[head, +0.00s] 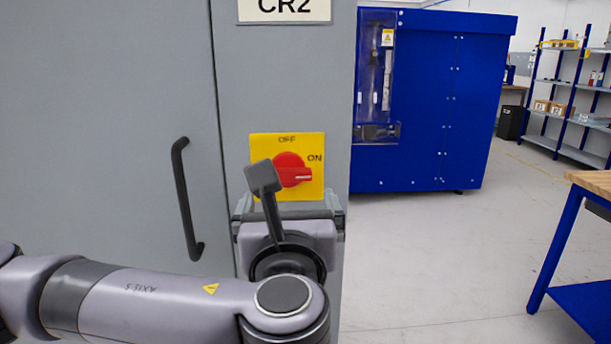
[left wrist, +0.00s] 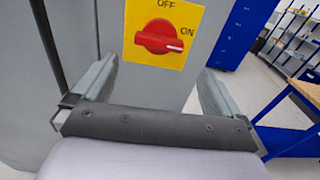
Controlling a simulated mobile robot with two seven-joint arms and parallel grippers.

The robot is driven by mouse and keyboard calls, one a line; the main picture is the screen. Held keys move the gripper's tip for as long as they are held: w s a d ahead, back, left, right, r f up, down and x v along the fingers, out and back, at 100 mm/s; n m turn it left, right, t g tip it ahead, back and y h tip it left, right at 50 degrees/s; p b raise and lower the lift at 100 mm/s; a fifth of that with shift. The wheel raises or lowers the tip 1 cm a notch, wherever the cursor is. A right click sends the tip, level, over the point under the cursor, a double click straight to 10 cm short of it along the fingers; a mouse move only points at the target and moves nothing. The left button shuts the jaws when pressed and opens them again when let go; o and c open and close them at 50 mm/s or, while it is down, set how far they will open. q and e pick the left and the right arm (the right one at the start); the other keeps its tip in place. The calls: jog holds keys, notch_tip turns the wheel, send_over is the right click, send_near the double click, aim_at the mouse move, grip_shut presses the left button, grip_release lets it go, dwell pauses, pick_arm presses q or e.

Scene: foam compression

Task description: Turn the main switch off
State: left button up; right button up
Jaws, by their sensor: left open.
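The main switch is a red rotary knob (head: 292,171) on a yellow plate (head: 314,145) marked OFF at the top and ON at the right. The plate is on a grey cabinet front (head: 100,90). The knob's pointer with a white mark points right, toward ON. The knob also shows in the left wrist view (left wrist: 158,38). My left gripper (left wrist: 158,80) is open, its two fingers spread wide just below the plate, with nothing between them. In the head view my left arm and wrist cover the area below the plate. My right gripper is not in view.
A black cabinet handle (head: 183,200) stands left of the switch. A label reading CR2 (head: 284,8) is above it. A blue machine (head: 430,100) stands behind on the right. A wooden-topped table (head: 592,181) is at the right edge. The floor between is clear.

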aim_at(288, 177)
pick_arm(q)
jog(key=shift+w+r+p, duration=0.15)
jog(key=shift+w+p, duration=0.2)
jog(key=shift+w, duration=1.5)
jog(key=shift+w+r+p, duration=0.1)
jog(key=shift+w+p, duration=0.25)
jog(key=shift+w, duration=1.45)
jog(key=c, duration=0.9)
